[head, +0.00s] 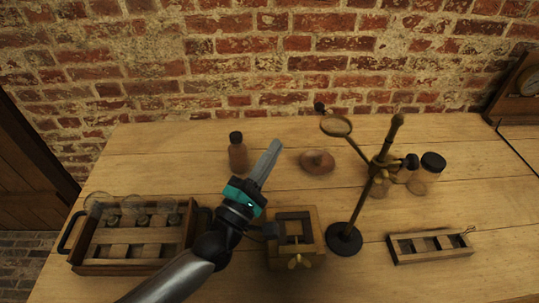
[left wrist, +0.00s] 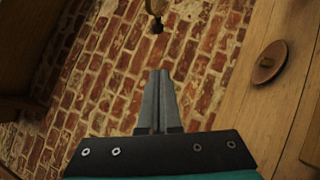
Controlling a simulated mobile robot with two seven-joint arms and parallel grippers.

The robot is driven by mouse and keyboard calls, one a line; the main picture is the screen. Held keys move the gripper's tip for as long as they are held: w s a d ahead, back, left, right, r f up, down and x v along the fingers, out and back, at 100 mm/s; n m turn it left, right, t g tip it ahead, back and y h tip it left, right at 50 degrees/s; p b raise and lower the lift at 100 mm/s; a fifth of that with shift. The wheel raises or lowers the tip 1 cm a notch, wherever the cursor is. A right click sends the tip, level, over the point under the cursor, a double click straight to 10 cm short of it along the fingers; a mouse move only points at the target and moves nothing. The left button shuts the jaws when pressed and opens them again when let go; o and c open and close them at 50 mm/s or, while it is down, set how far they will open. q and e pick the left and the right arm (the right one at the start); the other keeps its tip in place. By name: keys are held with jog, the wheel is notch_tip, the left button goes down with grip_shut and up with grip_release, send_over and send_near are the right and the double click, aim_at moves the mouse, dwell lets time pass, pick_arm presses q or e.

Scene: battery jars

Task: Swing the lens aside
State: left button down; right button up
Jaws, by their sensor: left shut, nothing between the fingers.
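The lens (head: 336,126) is a round glass in a brass rim, with a dark knob (head: 319,106) at its far left edge. It sits on an arm from the upright stand (head: 360,205), above the table's far middle. In the left wrist view, a bit of brass and the dark knob (left wrist: 157,27) show at the top, beyond my fingertips. My left gripper (head: 278,143) is shut and empty, left of the lens and apart from it. It also shows in the left wrist view (left wrist: 160,73). My right gripper is not in view.
A brown bottle (head: 238,155) stands just left of my left gripper. A round wooden disc (head: 317,163) lies below the lens. A black-lidded jar (head: 428,175) is right of the stand. A wooden tray (head: 130,268), a frame (head: 318,225) and a small rack (head: 430,259) sit nearer.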

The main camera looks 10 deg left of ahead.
pick_arm(q)
jog(key=w+d+r, duration=0.3)
jog(key=w+d, duration=0.2)
jog(key=w, duration=0.1)
jog(key=shift+w+d+r+p, duration=0.2)
jog(key=shift+d+r+p, duration=0.1)
jog(key=shift+r+p, duration=0.05)
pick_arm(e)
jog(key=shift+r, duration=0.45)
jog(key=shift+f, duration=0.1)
